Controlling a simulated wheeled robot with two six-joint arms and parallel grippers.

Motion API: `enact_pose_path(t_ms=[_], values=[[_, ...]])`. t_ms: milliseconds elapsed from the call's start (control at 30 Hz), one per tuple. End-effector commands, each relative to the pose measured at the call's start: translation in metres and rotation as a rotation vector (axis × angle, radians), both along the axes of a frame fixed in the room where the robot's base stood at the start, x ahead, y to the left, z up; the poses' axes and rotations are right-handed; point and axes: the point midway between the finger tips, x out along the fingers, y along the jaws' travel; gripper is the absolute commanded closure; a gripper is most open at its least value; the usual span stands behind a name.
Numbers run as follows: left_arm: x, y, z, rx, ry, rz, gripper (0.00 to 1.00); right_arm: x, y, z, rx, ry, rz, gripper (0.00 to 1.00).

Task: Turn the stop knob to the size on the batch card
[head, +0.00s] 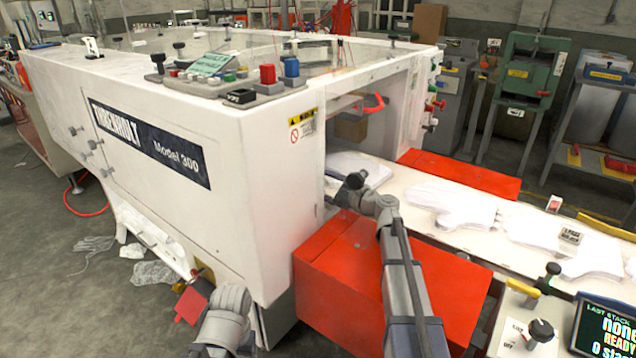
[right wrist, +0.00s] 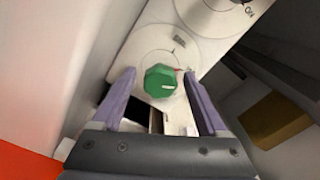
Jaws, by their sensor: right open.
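In the right wrist view a green knob (right wrist: 160,80) with a pale pointer mark sits on a round white dial plate (right wrist: 185,42). The dial's markings are too small to read. My right gripper (right wrist: 158,75) is open, its two purple fingers on either side of the knob, with visible gaps to it. In the head view my right arm (head: 390,240) reaches to the machine's opening, where its gripper and the knob cannot be made out. A green card (head: 212,64) stands on the machine's top panel, its writing unreadable.
The white machine (head: 230,140) fills the left and middle. A red box (head: 345,275) stands before its opening, another (head: 460,173) behind the belt (head: 480,240). White glove-shaped pieces (head: 450,200) lie on the belt. A second white dial (right wrist: 215,15) is above the green knob.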

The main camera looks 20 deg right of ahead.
Motion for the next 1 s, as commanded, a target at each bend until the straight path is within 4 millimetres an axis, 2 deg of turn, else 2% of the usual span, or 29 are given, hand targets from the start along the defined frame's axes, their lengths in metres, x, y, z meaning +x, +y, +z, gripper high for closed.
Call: enact_pose_path(t_ms=[267, 900, 1000], values=[[0.0000, 0.0000, 0.0000, 0.000, 0.000, 0.000, 0.24, 0.0008, 0.0008, 0.0000, 0.000, 0.000, 0.000, 0.24], [0.0000, 0.0000, 0.0000, 0.000, 0.000, 0.000, 0.24, 0.0006, 0.0007, -0.0001, 0.000, 0.000, 0.000, 0.96], [0.0000, 0.0000, 0.0000, 0.000, 0.000, 0.000, 0.24, 0.0006, 0.0007, -0.0001, 0.000, 0.000, 0.000, 1.00]])
